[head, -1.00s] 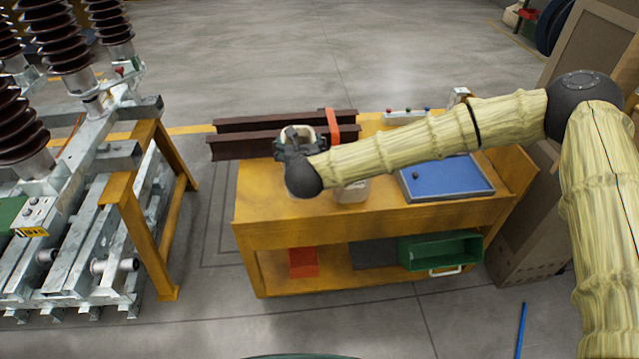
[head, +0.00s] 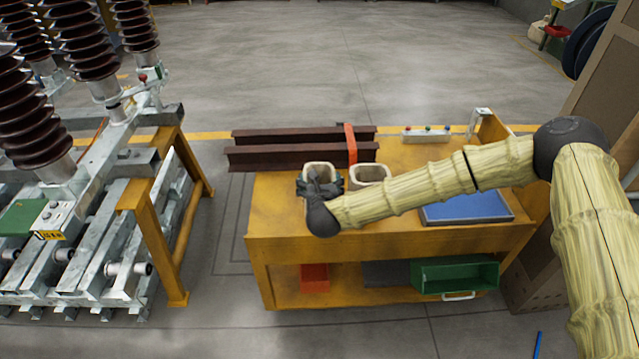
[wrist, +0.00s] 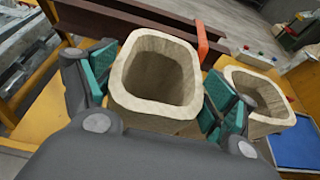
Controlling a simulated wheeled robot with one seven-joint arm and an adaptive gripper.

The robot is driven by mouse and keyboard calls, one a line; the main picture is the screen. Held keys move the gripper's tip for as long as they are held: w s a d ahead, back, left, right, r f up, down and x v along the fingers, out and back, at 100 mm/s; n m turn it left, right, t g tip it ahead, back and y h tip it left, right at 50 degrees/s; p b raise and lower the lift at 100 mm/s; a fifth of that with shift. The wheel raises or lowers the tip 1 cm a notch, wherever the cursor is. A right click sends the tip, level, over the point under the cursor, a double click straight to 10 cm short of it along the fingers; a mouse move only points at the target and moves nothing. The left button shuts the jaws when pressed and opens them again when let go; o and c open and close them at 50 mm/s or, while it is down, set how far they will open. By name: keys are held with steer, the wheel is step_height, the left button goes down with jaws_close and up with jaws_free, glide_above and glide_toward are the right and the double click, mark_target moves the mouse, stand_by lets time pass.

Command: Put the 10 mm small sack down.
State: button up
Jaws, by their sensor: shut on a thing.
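My gripper (wrist: 160,100) is shut on a small beige open-topped sack (wrist: 158,118), its green-padded fingers on either side of it. In the head view the sack (head: 320,171) is upright over the left part of the yellow workbench top (head: 275,215). Whether its base touches the bench is hidden by my gripper and wrist. A second, similar beige sack (head: 370,176) stands on the bench just to the right; it also shows in the wrist view (wrist: 262,95). I cannot read a size on either sack.
Brown steel beams (head: 290,155) with an orange strap (head: 350,145) lie along the back edge. A blue tray (head: 468,207) is at the right, partly behind my arm. A button box (head: 426,134) stands at the back. The lower shelf holds a green bin (head: 455,275).

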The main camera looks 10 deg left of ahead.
steer(key=shift+f, duration=0.45)
steer(key=shift+f, duration=0.15)
steer(key=o, duration=1.2)
steer(key=b+v, duration=0.2)
steer(key=v, duration=1)
